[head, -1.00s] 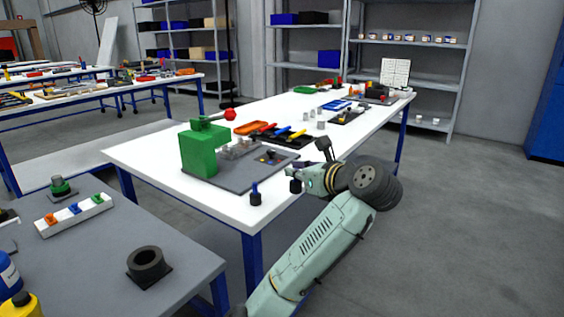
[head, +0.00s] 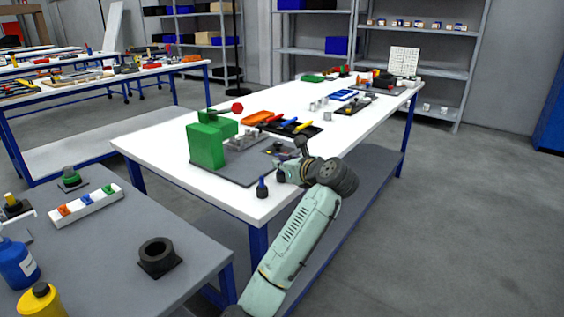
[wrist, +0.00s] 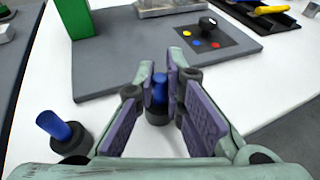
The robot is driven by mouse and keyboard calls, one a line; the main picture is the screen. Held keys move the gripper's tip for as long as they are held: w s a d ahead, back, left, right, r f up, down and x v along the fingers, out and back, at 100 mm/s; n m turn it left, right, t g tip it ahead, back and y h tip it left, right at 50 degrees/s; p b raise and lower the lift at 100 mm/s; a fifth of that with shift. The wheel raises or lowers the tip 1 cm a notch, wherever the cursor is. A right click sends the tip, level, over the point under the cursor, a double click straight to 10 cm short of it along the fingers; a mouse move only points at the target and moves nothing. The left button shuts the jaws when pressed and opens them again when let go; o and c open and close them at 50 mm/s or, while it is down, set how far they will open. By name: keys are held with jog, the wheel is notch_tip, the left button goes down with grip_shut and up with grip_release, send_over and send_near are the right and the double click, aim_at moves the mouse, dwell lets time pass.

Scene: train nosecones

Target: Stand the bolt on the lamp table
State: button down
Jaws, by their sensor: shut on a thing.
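My gripper (head: 282,173) is at the near edge of the long white table (head: 150,148). In the wrist view its purple-padded fingers (wrist: 160,86) are closed on a bolt (wrist: 158,90) with a blue shank up and a black head down. I cannot tell whether its head touches the tabletop. A second blue bolt with a black head (wrist: 62,130) stands on the table to the left of my fingers; it also shows near the table corner in the head view (head: 262,188).
A grey mat with a green block (head: 206,146) and a panel with coloured dots (wrist: 206,38) lies beyond my gripper. A dark tool tray (head: 300,129) is farther back. A grey table (head: 105,245) with a black ring (head: 158,253) stands at the left. White tabletop around the bolts is bare.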

jog(key=c, duration=2.1)
grip_release()
jog(key=shift+f, duration=0.15)
jog(key=shift+c, duration=0.2)
jog(key=o, duration=0.5)
jog(key=shift+c, duration=0.2)
